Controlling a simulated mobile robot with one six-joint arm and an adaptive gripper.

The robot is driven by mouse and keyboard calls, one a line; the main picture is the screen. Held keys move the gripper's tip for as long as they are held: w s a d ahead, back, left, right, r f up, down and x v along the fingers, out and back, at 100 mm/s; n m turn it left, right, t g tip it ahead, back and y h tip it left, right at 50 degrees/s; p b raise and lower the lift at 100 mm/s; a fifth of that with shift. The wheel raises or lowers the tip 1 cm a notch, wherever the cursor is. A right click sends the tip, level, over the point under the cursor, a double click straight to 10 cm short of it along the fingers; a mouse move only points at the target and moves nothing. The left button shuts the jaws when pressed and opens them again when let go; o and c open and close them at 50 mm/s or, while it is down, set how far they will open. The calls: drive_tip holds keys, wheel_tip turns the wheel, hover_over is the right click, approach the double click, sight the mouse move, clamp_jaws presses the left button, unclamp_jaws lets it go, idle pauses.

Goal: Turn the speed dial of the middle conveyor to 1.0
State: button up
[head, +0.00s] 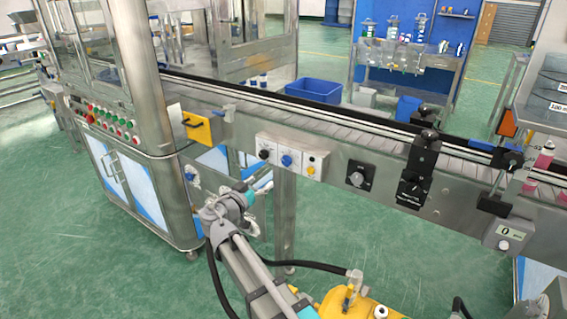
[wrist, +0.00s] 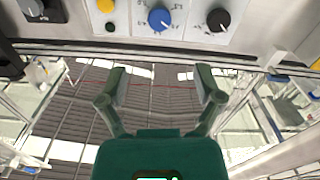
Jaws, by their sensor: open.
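Numbered scales surround the blue and black dials, too small to read surely. I cannot tell which dial belongs to the middle conveyor. My gripper (wrist: 162,72) is open and empty, fingers apart, below the blue dial in the wrist view and not touching it.
A black knob box (head: 357,177) and a black clamp post (head: 420,165) are to the right. The conveyor belt (head: 330,125) runs above.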

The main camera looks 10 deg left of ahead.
sight(285, 162)
drive_tip(key=x, duration=1.3)
drive_tip(key=shift+w+d, duration=0.15)
drive_tip(key=shift+w, duration=0.15)
